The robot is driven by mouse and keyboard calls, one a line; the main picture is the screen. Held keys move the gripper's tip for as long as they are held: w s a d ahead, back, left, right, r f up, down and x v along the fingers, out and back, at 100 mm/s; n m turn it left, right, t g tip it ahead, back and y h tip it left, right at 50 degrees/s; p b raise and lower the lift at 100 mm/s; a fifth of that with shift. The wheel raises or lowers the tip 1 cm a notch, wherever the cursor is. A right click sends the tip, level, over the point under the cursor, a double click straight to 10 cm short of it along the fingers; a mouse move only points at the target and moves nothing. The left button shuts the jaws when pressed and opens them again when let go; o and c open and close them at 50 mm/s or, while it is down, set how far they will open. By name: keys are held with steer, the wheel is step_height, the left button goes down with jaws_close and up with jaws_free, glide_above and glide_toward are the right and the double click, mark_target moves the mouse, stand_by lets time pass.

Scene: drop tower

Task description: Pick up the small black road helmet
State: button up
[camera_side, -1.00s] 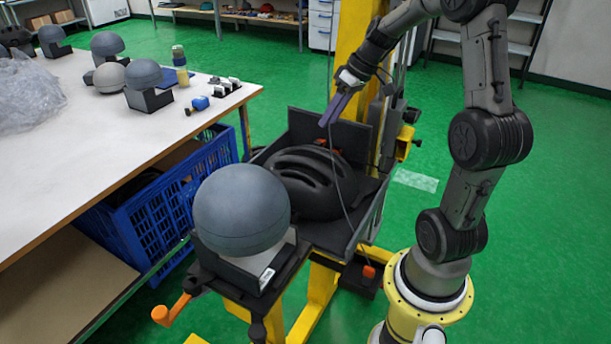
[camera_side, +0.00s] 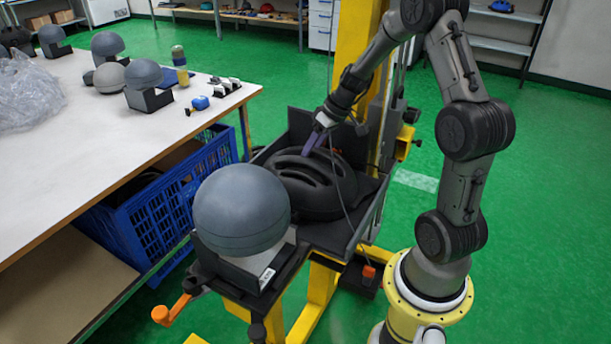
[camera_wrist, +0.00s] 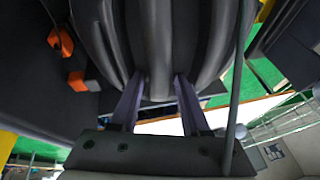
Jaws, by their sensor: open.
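The black road helmet (camera_side: 316,188) rests in the dark tray of the drop tower, behind a grey dome headform. It has long vents along its shell. My gripper (camera_side: 312,146) is at the helmet's upper back edge, pointing down at it. In the wrist view the helmet (camera_wrist: 155,45) fills the upper middle, and the two purple fingers of my gripper (camera_wrist: 155,85) stand apart with their tips at its ribs. A rib lies between the tips; I cannot tell whether they touch it. The helmet's underside is hidden.
The grey headform (camera_side: 241,208) stands on a block in front of the tray (camera_side: 325,236). The yellow column (camera_side: 357,50) rises behind. A thin cable (camera_side: 345,200) hangs across the helmet's right side. A white table (camera_side: 70,150) and blue crate (camera_side: 170,205) are at left.

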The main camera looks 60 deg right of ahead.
jaws_close()
steer(key=shift+r, duration=0.1)
stand_by(1.3)
